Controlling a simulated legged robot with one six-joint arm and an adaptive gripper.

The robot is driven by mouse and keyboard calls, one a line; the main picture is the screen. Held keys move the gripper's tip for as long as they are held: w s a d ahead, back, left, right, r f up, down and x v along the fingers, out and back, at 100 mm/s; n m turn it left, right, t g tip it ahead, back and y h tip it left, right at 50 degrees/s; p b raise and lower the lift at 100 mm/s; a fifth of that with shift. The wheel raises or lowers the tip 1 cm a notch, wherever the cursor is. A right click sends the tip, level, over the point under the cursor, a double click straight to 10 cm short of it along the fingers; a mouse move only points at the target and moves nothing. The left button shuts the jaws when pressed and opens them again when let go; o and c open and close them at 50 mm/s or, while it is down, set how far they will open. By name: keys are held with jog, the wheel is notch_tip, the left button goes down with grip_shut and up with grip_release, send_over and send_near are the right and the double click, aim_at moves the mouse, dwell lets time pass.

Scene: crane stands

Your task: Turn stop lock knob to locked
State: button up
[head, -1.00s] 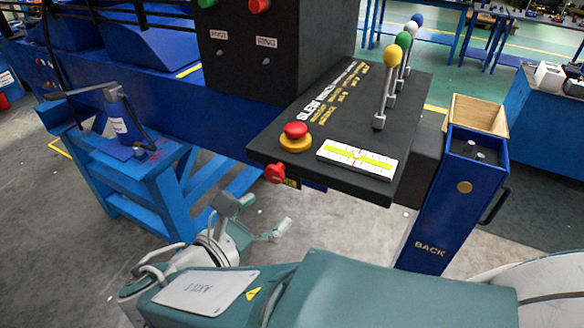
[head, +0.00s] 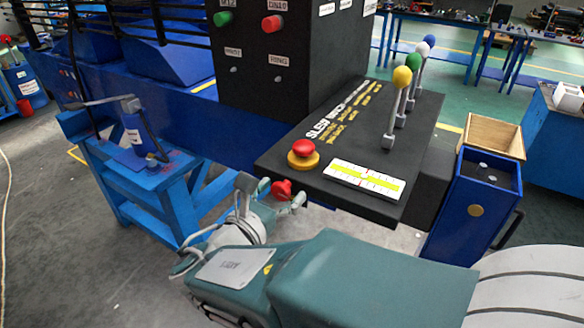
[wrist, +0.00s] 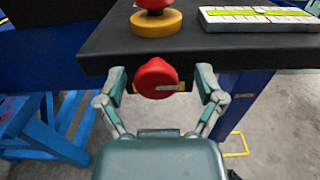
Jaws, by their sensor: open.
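The red stop lock knob (head: 281,189) sticks out from the front edge of the black control panel, below the red mushroom button. In the wrist view the knob (wrist: 157,78) shows a pale pointer mark lying roughly level. My gripper (wrist: 160,88) is open, with one finger on each side of the knob and a gap visible at each side. In the head view my gripper (head: 281,192) is at the panel's front edge, around the knob. A yellow plate behind the knob is mostly hidden.
Above the knob are a red button on a yellow base (head: 303,152) and a white-and-yellow level gauge (head: 364,181). Levers with coloured balls (head: 402,78) stand farther back. A blue post (head: 467,200) is at right; a blue stand (head: 140,185) is at left.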

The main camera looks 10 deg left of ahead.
jog(key=shift+w+a, duration=0.2)
jog(key=shift+a, duration=0.15)
jog(key=shift+d, duration=0.15)
jog(key=c, duration=1.1)
jog(key=shift+d, duration=0.1)
jog(key=shift+c, duration=0.2)
jog(key=m, duration=0.4)
jog(key=shift+s, duration=0.1)
jog(key=m, duration=0.9)
jog(key=shift+f+m, duration=0.15)
jog(key=shift+m, duration=0.15)
jog(key=shift+d+f+m, duration=0.1)
jog(key=shift+f+m, duration=0.05)
jog(key=shift+m, duration=1.95)
